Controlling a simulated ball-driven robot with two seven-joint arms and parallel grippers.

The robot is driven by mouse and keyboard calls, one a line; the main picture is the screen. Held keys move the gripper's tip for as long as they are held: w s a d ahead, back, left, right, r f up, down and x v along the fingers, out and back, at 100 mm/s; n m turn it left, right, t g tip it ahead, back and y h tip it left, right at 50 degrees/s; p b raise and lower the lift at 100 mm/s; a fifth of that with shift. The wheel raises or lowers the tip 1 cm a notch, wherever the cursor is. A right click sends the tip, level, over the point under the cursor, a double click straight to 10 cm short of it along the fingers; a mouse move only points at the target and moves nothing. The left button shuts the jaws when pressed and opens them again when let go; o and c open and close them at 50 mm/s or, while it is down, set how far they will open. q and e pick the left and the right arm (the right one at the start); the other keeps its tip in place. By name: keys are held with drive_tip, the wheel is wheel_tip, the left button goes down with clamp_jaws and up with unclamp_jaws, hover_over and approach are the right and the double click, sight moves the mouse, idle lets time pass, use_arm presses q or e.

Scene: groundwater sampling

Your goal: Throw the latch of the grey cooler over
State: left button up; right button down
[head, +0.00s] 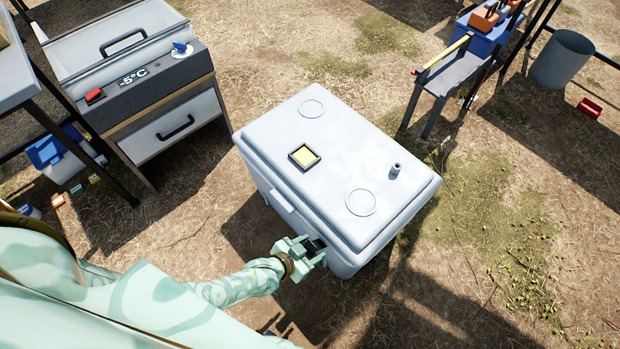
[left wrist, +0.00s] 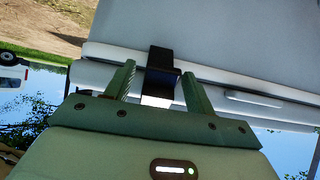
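The grey cooler (head: 330,150), a pale box with its lid down, stands on the ground in the middle of the head view. Its dark latch (head: 317,244) is on the front side near the right corner, partly hidden by my left gripper. My left gripper (head: 308,253) is open at that side. In the left wrist view, the black latch (left wrist: 161,60) spans the lid seam of the cooler (left wrist: 240,45). The fingers of the left gripper (left wrist: 160,84) are apart, one on each side of the latch. I cannot tell whether they touch it. My right gripper is not in view.
A cold box (head: 150,90) with a "-5°C" display stands at the back left. A narrow grey bench (head: 452,78) stands at the back right, with a grey bin (head: 563,60) and a small red box (head: 590,107) beyond. Ground right of the cooler is open.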

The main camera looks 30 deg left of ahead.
use_arm(q)
drive_tip(key=shift+r, duration=0.15)
drive_tip(key=p+v, duration=0.9)
drive_tip(key=v, duration=0.7)
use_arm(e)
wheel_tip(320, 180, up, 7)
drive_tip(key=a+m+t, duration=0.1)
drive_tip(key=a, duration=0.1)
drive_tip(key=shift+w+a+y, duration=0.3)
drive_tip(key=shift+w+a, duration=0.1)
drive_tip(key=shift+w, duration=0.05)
use_arm(q)
drive_tip(key=shift+s+a, duration=0.1)
